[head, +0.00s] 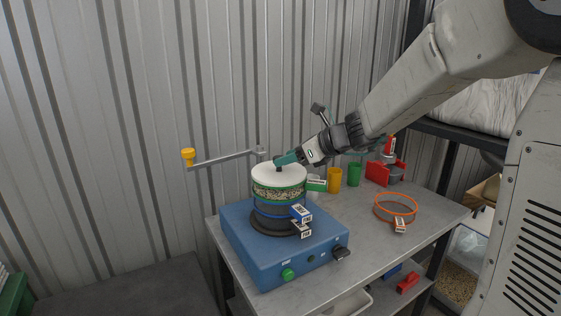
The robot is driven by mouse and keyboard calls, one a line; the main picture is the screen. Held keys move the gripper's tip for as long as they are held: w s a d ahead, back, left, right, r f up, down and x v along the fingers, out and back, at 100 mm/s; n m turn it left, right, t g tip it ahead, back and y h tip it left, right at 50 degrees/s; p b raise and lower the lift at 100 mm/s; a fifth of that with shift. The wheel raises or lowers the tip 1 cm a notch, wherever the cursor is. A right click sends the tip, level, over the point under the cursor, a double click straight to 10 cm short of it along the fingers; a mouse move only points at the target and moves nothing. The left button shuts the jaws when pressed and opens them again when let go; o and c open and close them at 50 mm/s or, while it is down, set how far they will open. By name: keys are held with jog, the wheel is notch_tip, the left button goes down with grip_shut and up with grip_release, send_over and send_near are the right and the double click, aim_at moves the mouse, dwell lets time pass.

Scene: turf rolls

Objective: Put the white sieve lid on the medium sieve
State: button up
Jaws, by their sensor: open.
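The white sieve lid (265,175) lies level on top of a green-banded sieve (279,194) with speckled grain showing in its wall. A blue-banded part (272,211) and a dark base are stacked below it. I cannot read which sieve is the medium one. An orange-rimmed sieve (396,208) lies apart on the table at the right. My gripper (281,162) comes down from the upper right, with its teal fingertips at the lid's dark knob. It is open; the image is too small to tell whether it touches the knob.
The stack stands on a blue shaker (255,252) with a green knob, on a grey table (350,240). A yellow-ended metal arm (222,160) reaches out left behind it. Yellow (334,180) and green (354,175) cups and red items (378,172) stand behind right.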

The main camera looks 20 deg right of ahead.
jog(key=v, duration=0.8)
jog(key=s+a+f+n+g+h, duration=0.1)
jog(key=s+a+n+g, duration=0.25)
jog(key=s+n, duration=0.4)
jog(key=s+a+f+n+g, duration=0.2)
jog(key=s+a+n, duration=0.35)
jog(key=s, duration=0.25)
jog(key=s+d+f+n+g+h, duration=0.1)
jog(key=s+d+f+n+h, duration=0.1)
jog(key=s+n, duration=0.5)
jog(key=s+d+f+n+g+h, duration=0.1)
jog(key=s+d+f+n+h, duration=0.1)
jog(key=s+n+h, duration=0.3)
jog(key=s+d+n, duration=0.1)
jog(key=s+n, duration=0.1)
jog(key=s, duration=0.1)
jog(key=shift+s+d+f+n, duration=0.2)
jog(key=shift+s+f+n, duration=0.2)
